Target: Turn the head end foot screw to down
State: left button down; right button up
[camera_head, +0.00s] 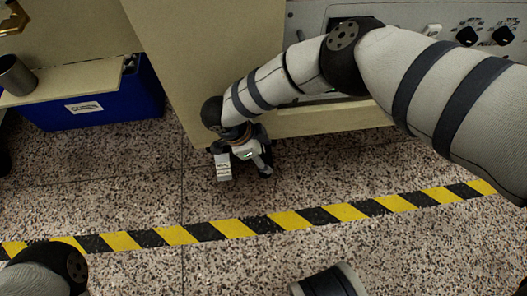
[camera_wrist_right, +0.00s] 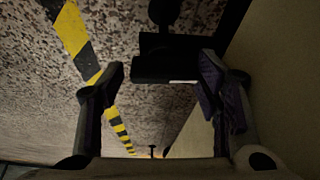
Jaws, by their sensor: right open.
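My right gripper (camera_head: 243,168) is low over the speckled floor, beside the bottom corner of the beige machine cabinet (camera_head: 212,60). It is open, with nothing between its fingers. In the right wrist view its fingers (camera_wrist_right: 160,80) are spread apart. A small dark T-shaped piece (camera_wrist_right: 152,151) shows low between them, near the cabinet's lower edge; I cannot tell whether it is the foot screw. In the head view no foot screw can be made out; the gripper and arm cover part of that corner.
A blue crate (camera_head: 100,112) stands left of the cabinet, under a beige shelf (camera_head: 75,80) with a metal cup (camera_head: 15,75). Yellow-black floor tape (camera_head: 234,228) runs across open floor. A control panel (camera_head: 310,20) with black knobs is at top right.

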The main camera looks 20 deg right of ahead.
jog(key=shift+w+d+r, duration=0.1)
jog(key=shift+w+r, duration=0.1)
jog(key=shift+w, duration=0.25)
